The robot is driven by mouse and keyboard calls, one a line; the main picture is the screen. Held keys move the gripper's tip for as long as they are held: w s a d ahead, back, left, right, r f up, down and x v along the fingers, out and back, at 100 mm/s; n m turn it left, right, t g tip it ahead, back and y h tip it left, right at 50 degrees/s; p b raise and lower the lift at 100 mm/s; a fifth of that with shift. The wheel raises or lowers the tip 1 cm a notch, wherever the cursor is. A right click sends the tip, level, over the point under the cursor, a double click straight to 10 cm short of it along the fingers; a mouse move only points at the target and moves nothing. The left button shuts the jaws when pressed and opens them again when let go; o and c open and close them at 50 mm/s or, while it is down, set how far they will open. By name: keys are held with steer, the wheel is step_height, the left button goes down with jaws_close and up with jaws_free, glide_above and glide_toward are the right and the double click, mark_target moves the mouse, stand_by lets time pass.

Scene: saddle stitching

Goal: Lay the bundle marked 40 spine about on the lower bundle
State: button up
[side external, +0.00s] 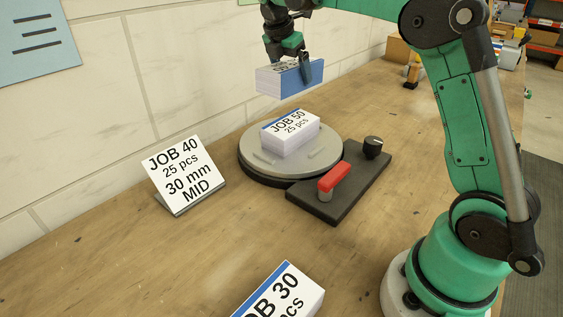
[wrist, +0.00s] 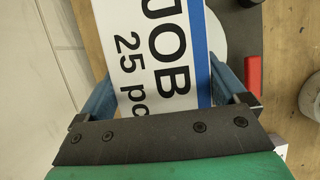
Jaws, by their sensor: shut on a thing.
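My gripper (side external: 306,74) is shut on a white bundle (side external: 270,82) with a blue spine and holds it in the air above the turntable, apart from the lower bundle. In the side external view its blue spine faces right, toward the camera. The wrist view shows its top (wrist: 155,60) with "JOB" and "25 pc", the blue strip on the right; its number is out of frame. The lower bundle (side external: 291,140), marked JOB 50, lies on the round grey turntable (side external: 252,160). Its blue strip runs along the far left top edge.
A black base (side external: 335,205) with a red lever (side external: 334,178) and a black knob (side external: 373,147) adjoins the turntable. A sign (side external: 184,174) reads "JOB 40, 25 pcs, 30 mm, MID". A JOB 30 bundle (side external: 283,296) lies at the front. The bench left of it is clear.

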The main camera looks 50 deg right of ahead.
steer(key=shift+d+f, duration=0.25)
steer(key=shift+f, duration=0.1)
step_height(320, 180, down, 7)
steer(key=shift+f, duration=0.15)
steer(key=shift+f, duration=0.3)
steer(key=o, duration=1.4)
steer(key=shift+f, duration=0.1)
steer(key=shift+c, duration=0.2)
